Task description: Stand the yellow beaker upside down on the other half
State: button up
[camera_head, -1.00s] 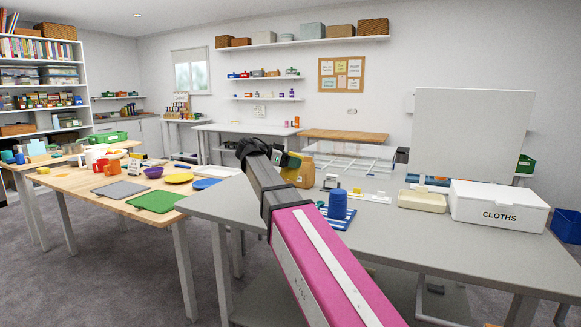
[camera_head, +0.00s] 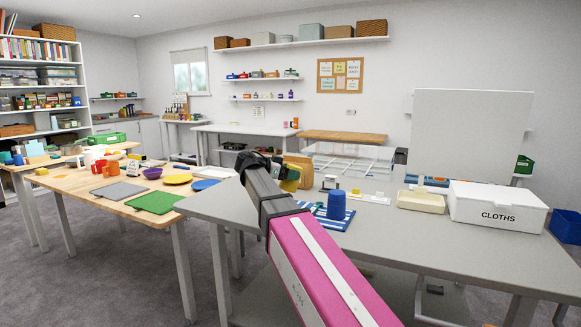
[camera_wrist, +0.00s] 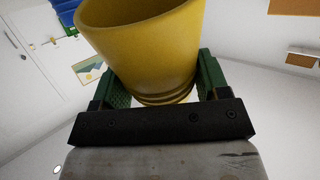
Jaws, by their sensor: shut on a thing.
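My gripper (camera_wrist: 155,88) is shut on the yellow beaker (camera_wrist: 145,45), with green finger pads on either side of it. Its wide end points to the top of the wrist view, and its ridged narrow end is between the fingers. In the head view the yellow beaker (camera_head: 291,183) shows small beside the dark end of my arm, partly hidden, left of the blue beaker. The blue beaker (camera_head: 337,205) stands wide end down on a blue and white striped mat (camera_head: 318,212). My arm hides part of the mat's left side.
On the grey table, a cream tray (camera_head: 421,202) and a white CLOTHS box (camera_head: 498,206) stand to the right. Small blocks (camera_head: 331,182) and a white strip (camera_head: 370,198) lie behind the mat. The table's front right is clear. A wooden table (camera_head: 120,195) with dishes stands left.

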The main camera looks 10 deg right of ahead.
aim_at(290, 188)
jog(key=shift+f, duration=2.75)
jog(key=shift+f, duration=0.4)
jog(key=o, duration=1.4)
jog(key=shift+c, duration=0.2)
jog(key=v, duration=1)
jog(key=shift+a, duration=0.35)
jog(key=shift+s+r, duration=0.1)
jog(key=shift+s, duration=0.05)
